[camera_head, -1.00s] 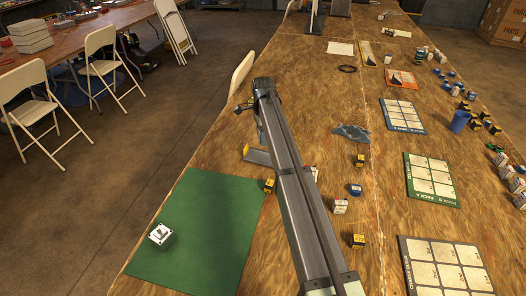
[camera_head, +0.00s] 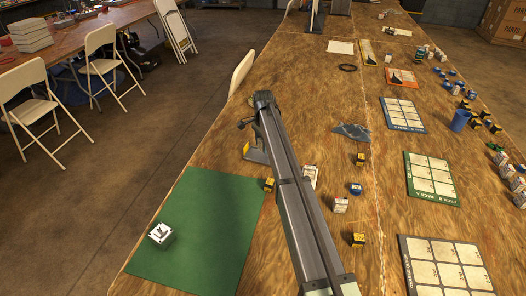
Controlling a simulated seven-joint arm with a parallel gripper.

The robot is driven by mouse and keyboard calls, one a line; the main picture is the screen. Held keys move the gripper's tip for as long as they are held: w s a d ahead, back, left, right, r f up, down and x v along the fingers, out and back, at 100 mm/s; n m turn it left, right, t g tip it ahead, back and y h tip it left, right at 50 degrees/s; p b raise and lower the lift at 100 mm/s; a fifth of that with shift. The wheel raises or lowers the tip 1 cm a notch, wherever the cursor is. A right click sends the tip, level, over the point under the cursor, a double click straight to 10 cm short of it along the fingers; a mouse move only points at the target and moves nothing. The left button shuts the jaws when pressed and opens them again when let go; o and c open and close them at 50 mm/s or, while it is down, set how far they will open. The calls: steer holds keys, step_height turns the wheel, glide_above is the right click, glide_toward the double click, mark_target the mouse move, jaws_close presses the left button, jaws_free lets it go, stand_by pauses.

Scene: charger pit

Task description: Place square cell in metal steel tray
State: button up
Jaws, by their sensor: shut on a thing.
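My arm reaches up the table from the lower edge. My gripper (camera_head: 246,122) is a small dark shape left of the arm's far end, mostly hidden by the arm. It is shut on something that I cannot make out. A flat grey metal piece, possibly the steel tray (camera_head: 256,156), lies below it, partly behind the arm. Small black-and-yellow square cells stand on the wood: one (camera_head: 269,185) at the green mat's edge, one (camera_head: 360,159) and another (camera_head: 358,240) right of the arm.
A white block-like device (camera_head: 161,234) sits on the green mat (camera_head: 205,215). Pack boards (camera_head: 431,180) line the right. Bare wood is left of the far end.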

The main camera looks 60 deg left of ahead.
steer(key=shift+f, duration=1.9)
steer(key=shift+f, duration=0.1)
steer(key=o, duration=0.9)
steer(key=shift+c, duration=0.2)
step_height(320, 180, up, 12)
steer(key=shift+r, duration=0.15)
steer(key=shift+w, duration=0.1)
